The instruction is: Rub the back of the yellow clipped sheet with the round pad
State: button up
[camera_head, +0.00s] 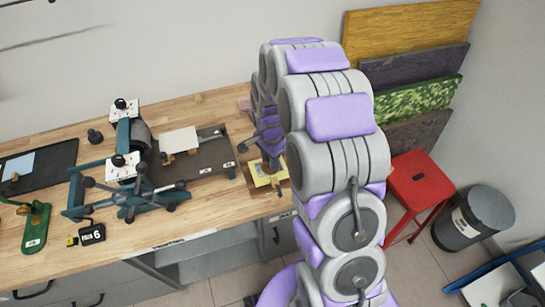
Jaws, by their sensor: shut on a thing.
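The yellow sheet (260,181) lies near the front edge of the wooden bench, just right of the press bed. A small brown piece shows on it, possibly its clip. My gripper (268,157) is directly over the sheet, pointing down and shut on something. What it holds is mostly hidden by the fingers and my arm; it is likely the round pad, but I cannot make out its shape. I cannot tell whether it touches the sheet. My arm hides the bench to the right of the sheet.
A blue-framed press (133,165) with a dark bed (215,163) stands left of the sheet. A white sheet (179,139) lies on that bed. A black tray (60,158) and a green tool (36,228) are farther left. A red stool (419,175) and grey bin (477,222) stand right.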

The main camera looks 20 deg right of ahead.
jog(key=shift+a, duration=1.65)
jog(key=shift+d+r+p, duration=0.1)
jog(key=shift+d+p, duration=0.5)
jog(key=shift+d, duration=1.4)
jog(key=shift+d, duration=0.15)
jog(key=shift+d, duration=0.85)
jog(key=shift+a+p, duration=0.4)
jog(key=shift+a, duration=1.7)
jog(key=shift+a, duration=0.1)
jog(key=shift+a, duration=0.85)
